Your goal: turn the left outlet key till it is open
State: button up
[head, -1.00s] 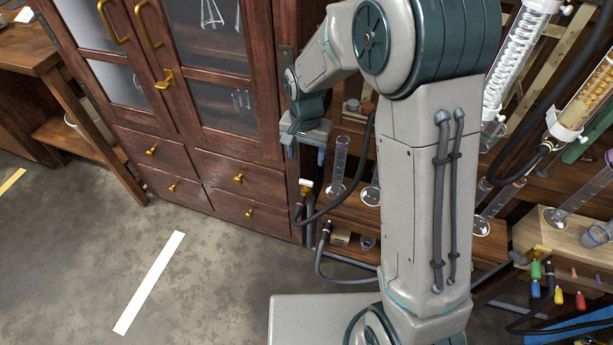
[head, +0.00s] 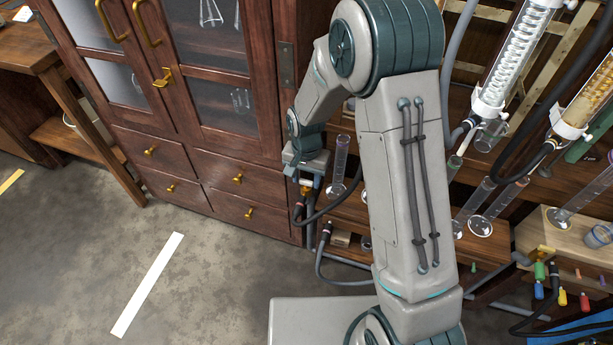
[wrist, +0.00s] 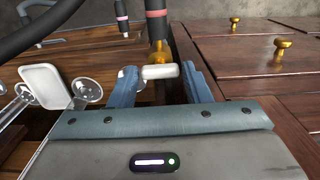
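The left outlet key is a small white bar (wrist: 160,71) on a brass valve (wrist: 159,52), seen in the wrist view. The bar lies crosswise. My gripper (wrist: 160,76) is open, with one blue finger on each side of the bar; I cannot tell whether either finger touches it. In the head view, my gripper (head: 306,178) is low beside the cabinet's right edge, just above the brass valve (head: 305,190). It hides most of the white bar there.
The wooden cabinet (head: 210,170) stands close at the left. A glass cylinder (head: 339,165) stands on the shelf right of my gripper. Dark hoses (head: 325,212) hang by the valve. A white plate (wrist: 42,86) and glassware lie left in the wrist view. The floor (head: 70,260) is clear.

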jog(key=c, duration=0.5)
jog(key=shift+n, duration=0.4)
jog(key=n, duration=0.3)
jog(key=shift+n, duration=0.3)
jog(key=n, duration=0.3)
jog(key=shift+r+n, duration=0.1)
jog(key=shift+n, duration=0.2)
jog(key=n+p, duration=0.1)
jog(key=n, duration=0.4)
jog(key=shift+n, duration=0.3)
jog(key=n+p, duration=0.2)
jog(key=n, duration=0.2)
jog(key=shift+n, duration=0.6)
